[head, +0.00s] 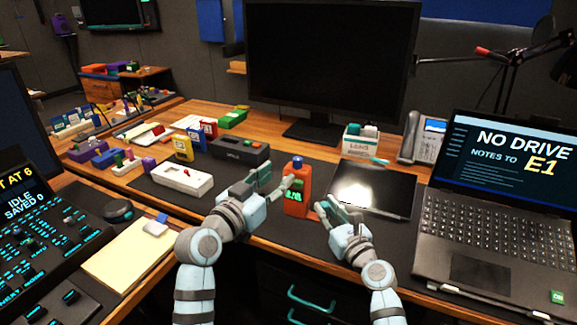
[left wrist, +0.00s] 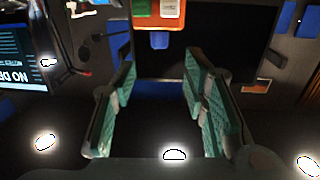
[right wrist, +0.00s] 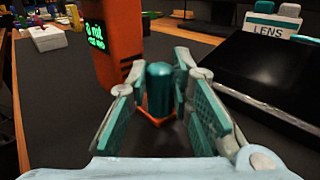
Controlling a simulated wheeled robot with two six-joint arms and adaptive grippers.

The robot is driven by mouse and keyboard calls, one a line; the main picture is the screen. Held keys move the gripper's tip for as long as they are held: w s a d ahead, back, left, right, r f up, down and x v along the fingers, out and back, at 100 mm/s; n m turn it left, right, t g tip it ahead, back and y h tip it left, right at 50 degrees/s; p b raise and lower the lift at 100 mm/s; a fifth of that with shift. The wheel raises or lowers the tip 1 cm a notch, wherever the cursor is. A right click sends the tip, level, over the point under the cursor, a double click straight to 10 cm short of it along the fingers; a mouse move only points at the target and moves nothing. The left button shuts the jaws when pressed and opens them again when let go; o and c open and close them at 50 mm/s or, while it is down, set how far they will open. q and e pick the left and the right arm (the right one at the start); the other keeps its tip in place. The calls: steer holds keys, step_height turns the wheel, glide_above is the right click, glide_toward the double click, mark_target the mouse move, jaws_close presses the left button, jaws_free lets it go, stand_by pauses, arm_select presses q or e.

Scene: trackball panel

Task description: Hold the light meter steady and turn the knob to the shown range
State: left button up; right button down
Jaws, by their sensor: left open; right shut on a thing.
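The orange light meter (head: 297,197) stands upright on the dark mat, with a blue knob (head: 297,163) on top. In the right wrist view its body (right wrist: 115,55) carries a green display (right wrist: 96,37) whose text I cannot read surely. My right gripper (head: 327,206) is shut on a teal handle (right wrist: 160,88) at the meter's side. My left gripper (head: 277,183) is open and empty, left of the meter. The left wrist view is upside down; the knob (left wrist: 160,40) shows ahead of the open fingers (left wrist: 158,82), apart from them.
A laptop (head: 500,245) stands at the right. A black tablet (head: 373,188) lies right of the meter, before a LENS box (head: 362,140). A white box (head: 170,178) and dark box (head: 240,151) are at the left. The monitor (head: 325,65) stands behind.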

mark_target(296, 161)
arm_select(q)
steer(key=x, duration=1)
steer(key=shift+w, duration=0.1)
steer(key=shift+d+f, duration=0.1)
jaws_close()
